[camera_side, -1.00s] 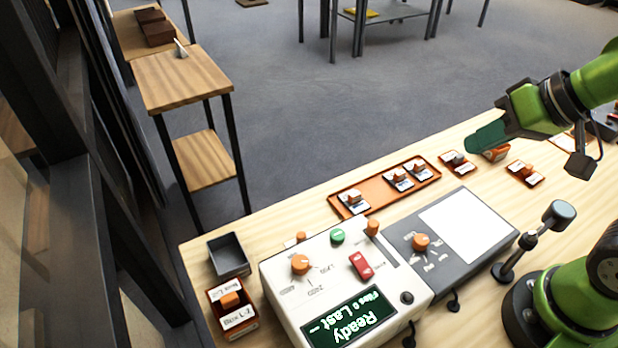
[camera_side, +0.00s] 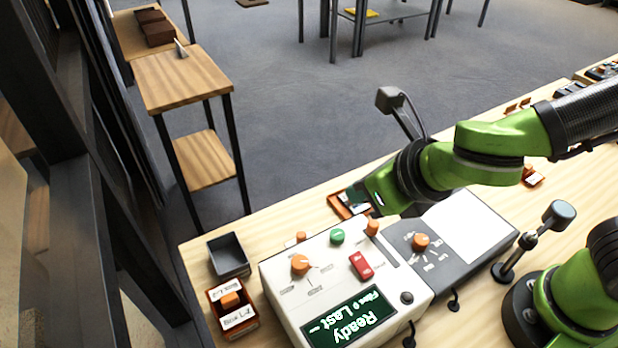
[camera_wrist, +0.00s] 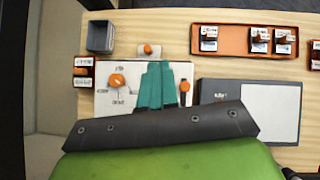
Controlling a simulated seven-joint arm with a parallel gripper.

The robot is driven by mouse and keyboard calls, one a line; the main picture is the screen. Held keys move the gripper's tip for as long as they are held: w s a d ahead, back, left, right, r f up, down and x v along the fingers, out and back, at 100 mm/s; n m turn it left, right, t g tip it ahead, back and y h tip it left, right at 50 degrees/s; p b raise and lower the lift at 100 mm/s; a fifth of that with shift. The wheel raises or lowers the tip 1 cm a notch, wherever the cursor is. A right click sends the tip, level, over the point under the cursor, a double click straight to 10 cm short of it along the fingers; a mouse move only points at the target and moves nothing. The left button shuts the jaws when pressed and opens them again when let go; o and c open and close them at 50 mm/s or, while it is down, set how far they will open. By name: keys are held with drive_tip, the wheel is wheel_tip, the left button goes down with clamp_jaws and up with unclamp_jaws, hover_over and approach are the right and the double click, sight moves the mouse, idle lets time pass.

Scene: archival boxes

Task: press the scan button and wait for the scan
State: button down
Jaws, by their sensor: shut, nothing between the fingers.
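A white scanner box (camera_side: 285,285) stands on the wooden table. Its top carries a round green button (camera_side: 337,236), a red rocker switch (camera_side: 361,265), an orange dial (camera_side: 300,264) and a dark display (camera_side: 350,317) reading "Ready" and "Last –". My gripper (camera_side: 359,199) is shut and empty, above and behind the box's back right part in the side view. In the wrist view its teal fingers (camera_wrist: 155,85) lie together over the box, just right of the orange dial (camera_wrist: 117,81). They hide the green button there. I see no contact with the box.
A grey unit with a white plate (camera_side: 470,230) adjoins the box on the right. An orange tray (camera_wrist: 240,52) with several labelled pieces lies behind. A grey bin (camera_side: 228,256) and an orange labelled box (camera_side: 232,305) stand left. A lamp-like post (camera_side: 530,240) stands at front right.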

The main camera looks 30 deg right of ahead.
sight(342, 238)
drive_tip(key=shift+w+a+r+n+t+y, duration=0.15)
drive_tip(key=shift+w+a+r+n, duration=0.15)
drive_tip(key=shift+n, duration=1.25)
drive_tip(key=shift+w+a+r+n+t+y, duration=0.1)
drive_tip(key=shift+w+a+r+n+t, duration=0.15)
drive_tip(key=shift+n, duration=1.25)
drive_tip(key=shift+w+a+r+n+t+y, duration=0.15)
drive_tip(key=shift+a+r+n, duration=0.15)
drive_tip(key=shift+n, duration=1.25)
drive_tip(key=shift+f, duration=0.1)
drive_tip(key=shift+f, duration=4.4)
drive_tip(key=shift+f, duration=0.1)
drive_tip(key=shift+f, duration=0.3)
drive_tip(key=shift+f, duration=0.45)
